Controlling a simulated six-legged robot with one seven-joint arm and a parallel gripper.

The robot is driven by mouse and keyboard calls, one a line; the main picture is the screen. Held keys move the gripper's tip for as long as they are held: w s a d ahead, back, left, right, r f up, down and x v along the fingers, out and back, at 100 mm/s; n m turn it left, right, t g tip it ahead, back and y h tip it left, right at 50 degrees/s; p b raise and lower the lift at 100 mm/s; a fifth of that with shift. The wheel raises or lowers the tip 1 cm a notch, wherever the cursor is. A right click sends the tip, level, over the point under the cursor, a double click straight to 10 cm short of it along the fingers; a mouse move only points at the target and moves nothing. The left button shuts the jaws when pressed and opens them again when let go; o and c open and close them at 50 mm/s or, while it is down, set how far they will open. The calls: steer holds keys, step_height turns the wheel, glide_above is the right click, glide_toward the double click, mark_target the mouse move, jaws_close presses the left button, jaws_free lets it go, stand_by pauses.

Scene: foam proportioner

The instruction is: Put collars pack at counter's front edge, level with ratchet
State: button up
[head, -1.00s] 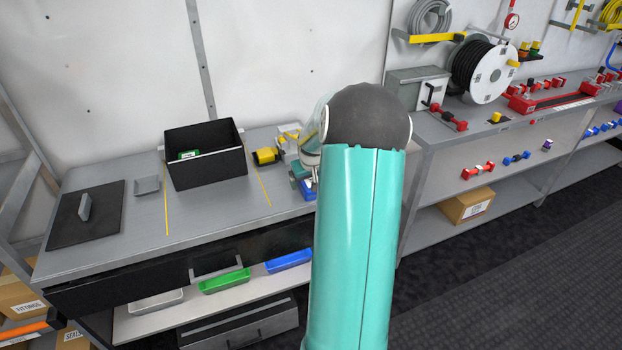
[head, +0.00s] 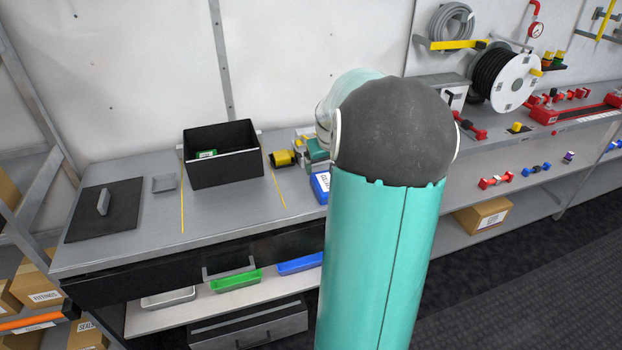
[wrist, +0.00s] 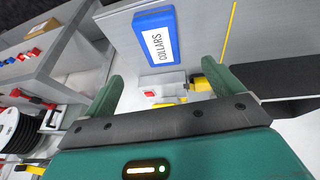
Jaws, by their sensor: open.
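The collars pack (wrist: 156,38) is a blue block with a white label reading COLLARS. It lies on the grey counter (head: 225,208), and in the head view it shows (head: 320,187) at the left of my arm, partly hidden by it. My gripper (wrist: 163,74) is open with nothing between its green fingers. In the wrist view the pack is beyond the fingertips, apart from them. In the head view my gripper is mostly hidden behind my arm. I cannot make out a ratchet in either view.
A black open box (head: 222,155) holds a green item. A yellow cylindrical part (head: 283,158) stands between it and the pack. Two yellow lines mark the counter. A black plate with a handle (head: 104,212) and a small grey tray (head: 163,184) lie left.

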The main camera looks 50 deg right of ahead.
steer(key=w+a+r+n+t, duration=0.15)
steer(key=a+r, duration=0.25)
steer(key=a, duration=0.8)
steer(key=a+r+n+g, duration=0.15)
steer(key=a+r, duration=0.25)
steer(key=a, duration=0.8)
steer(key=s+a+n+t+y, duration=0.1)
steer(key=s+a, duration=0.5)
steer(key=a, duration=0.4)
steer(key=s+a+r+n+t+y, duration=0.1)
steer(key=s+a+n+y, duration=0.1)
steer(key=s+a, duration=0.4)
steer(key=a, duration=0.4)
steer(key=shift+a+y, duration=0.3)
